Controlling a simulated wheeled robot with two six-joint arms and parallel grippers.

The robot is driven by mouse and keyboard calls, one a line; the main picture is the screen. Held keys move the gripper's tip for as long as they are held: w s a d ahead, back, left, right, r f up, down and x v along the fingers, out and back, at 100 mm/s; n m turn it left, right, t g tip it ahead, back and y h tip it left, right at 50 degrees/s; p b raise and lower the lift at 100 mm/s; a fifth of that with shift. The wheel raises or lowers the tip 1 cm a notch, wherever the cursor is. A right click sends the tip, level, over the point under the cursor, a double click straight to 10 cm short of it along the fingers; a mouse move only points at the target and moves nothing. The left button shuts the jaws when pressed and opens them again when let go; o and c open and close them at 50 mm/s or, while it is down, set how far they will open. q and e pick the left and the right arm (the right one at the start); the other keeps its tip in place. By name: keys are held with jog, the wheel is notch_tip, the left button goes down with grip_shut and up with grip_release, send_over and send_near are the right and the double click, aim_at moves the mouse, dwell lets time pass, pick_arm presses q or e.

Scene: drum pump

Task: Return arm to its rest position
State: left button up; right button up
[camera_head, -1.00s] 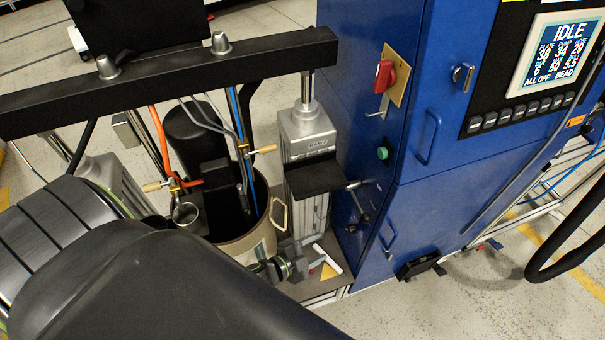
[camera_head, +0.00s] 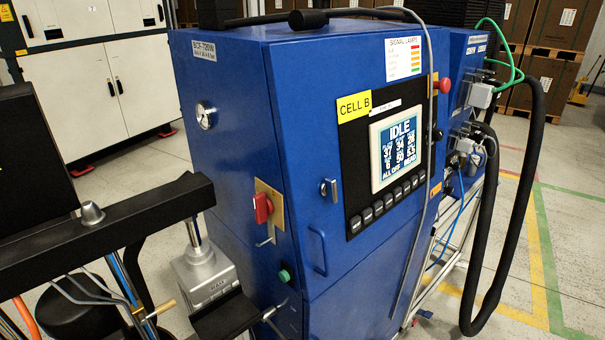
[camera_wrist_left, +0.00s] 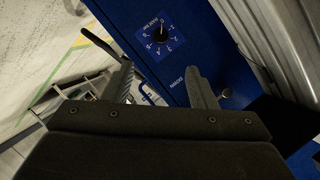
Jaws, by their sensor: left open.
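Beyond the fingertips is a blue panel (camera_wrist_left: 185,48) with a round black dial (camera_wrist_left: 160,34) ringed by white markings. A small round knob (camera_wrist_left: 226,93) sits just right of the right finger. The gap between fingers and panel cannot be judged.
A blue cabinet (camera_head: 235,110) fills the head view's middle, with a red switch (camera_head: 262,208), a green button (camera_head: 284,276) and a display (camera_head: 397,150) reading IDLE. The pump's black crossbar (camera_head: 110,222) stands at left. Thick black hoses (camera_head: 515,200) hang at right. A grey metal body (camera_wrist_left: 270,45) borders the wrist view's right.

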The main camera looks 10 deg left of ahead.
pick_arm(q)
jog(key=s+a+f+n+g+y, duration=0.3)
jog(key=s+a+f+n, duration=0.15)
jog(key=f, duration=0.25)
jog(key=s+a+f+n+g+y, duration=0.2)
jog(key=s+a+f+n+y, duration=0.15)
jog(key=s+f, duration=0.3)
jog(key=s+f+n+g, duration=0.3)
jog(key=s+f, duration=0.1)
jog(key=s, duration=0.5)
jog(key=s+a+f+n+g, duration=0.1)
jog(key=s+f+n+g, duration=0.2)
jog(key=s, duration=0.5)
jog(key=shift+s+a+f+g, duration=0.15)
jog(key=shift+s+f+g, duration=0.2)
jog(key=shift+f+g, duration=0.4)
jog(key=shift+w, duration=0.1)
